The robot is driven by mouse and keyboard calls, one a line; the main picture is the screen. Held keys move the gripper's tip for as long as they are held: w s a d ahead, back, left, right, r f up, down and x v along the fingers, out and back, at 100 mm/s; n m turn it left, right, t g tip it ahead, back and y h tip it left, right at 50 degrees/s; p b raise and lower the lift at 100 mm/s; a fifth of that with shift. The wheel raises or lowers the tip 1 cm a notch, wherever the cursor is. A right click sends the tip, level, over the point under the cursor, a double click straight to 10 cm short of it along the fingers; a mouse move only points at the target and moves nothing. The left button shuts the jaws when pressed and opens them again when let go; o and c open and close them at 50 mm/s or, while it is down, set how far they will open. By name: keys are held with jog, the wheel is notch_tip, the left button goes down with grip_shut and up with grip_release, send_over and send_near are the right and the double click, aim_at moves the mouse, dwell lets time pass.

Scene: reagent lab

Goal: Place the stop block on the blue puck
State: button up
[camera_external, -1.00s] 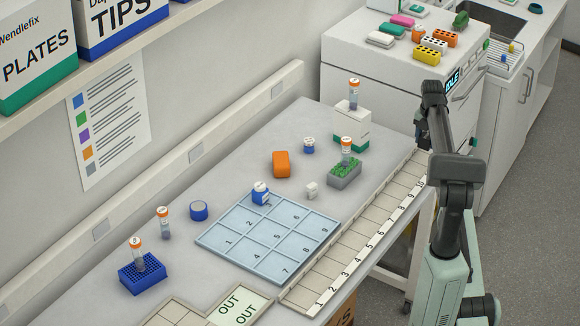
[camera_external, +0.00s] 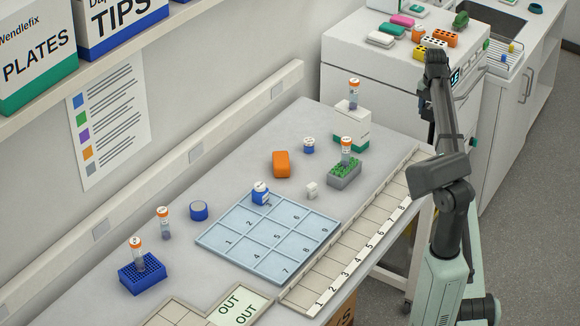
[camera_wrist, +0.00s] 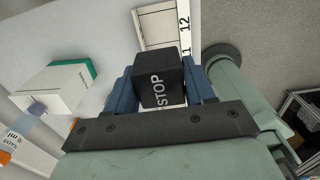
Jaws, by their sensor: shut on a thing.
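My gripper (camera_wrist: 160,78) has its blue fingers shut on the black stop block (camera_wrist: 158,78), which shows the white word STOP in the wrist view. The block is held above the far end of the numbered strip, near 11 and 12. In the external view my arm mostly hides the gripper, and I cannot make out the block there. The blue puck (camera_external: 199,211), a short blue cylinder with a grey top, stands on the bench left of the numbered grid tray, far from my gripper. Its top is bare.
The grid tray (camera_external: 252,263) holds a blue-and-white jar (camera_external: 261,192). Nearby stand an orange block (camera_external: 281,164), a white cube (camera_external: 312,190), a grey rack (camera_external: 344,176) and a white-green box (camera_wrist: 60,88). A standing tube (camera_external: 164,224) and blue rack (camera_external: 142,275) are near the puck.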

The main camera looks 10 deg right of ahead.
jog(key=w+a+r+n, duration=0.1)
jog(key=w+a, duration=0.1)
jog(key=a, duration=0.9)
jog(key=w+a+n, duration=0.1)
jog(key=w+a, duration=0.1)
jog(key=a, duration=0.9)
jog(key=n, duration=0.7)
send_over(198, 206)
jog(key=shift+f, duration=7.55)
jog(key=o, duration=1.2)
jog(key=shift+f, duration=0.15)
jog(key=shift+o, duration=0.2)
